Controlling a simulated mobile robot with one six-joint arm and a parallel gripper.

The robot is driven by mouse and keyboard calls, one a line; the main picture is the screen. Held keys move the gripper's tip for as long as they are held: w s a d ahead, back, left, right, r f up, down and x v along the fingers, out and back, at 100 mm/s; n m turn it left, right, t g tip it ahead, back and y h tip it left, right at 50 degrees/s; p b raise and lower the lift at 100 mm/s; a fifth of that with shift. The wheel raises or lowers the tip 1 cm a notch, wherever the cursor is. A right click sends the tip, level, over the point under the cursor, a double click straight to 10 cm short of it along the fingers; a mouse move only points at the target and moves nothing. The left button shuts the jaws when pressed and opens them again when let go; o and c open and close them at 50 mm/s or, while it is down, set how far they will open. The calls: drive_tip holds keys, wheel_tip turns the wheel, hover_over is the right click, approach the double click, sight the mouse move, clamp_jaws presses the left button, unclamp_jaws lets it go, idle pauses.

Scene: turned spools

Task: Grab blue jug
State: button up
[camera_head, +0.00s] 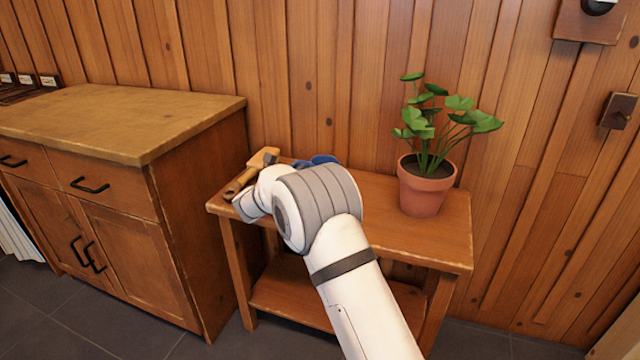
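A small blue patch (319,160) shows on the small wooden table, just above my arm's grey joint in the picture. It may be the blue jug, but my arm hides most of it and its shape cannot be told. My arm reaches over the table from the lower right and covers the table's middle and left part. My gripper's fingers are hidden behind the arm, so I cannot see them or what they touch.
The small table (448,237) has a lower shelf. A wooden-handled tool (241,182) lies at its left end. A potted plant (424,190) stands at its right. A wooden cabinet (125,130) stands at left. A plank wall (360,80) is behind.

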clamp_jaws()
drive_tip(key=shift+r, duration=0.15)
idle(0.4)
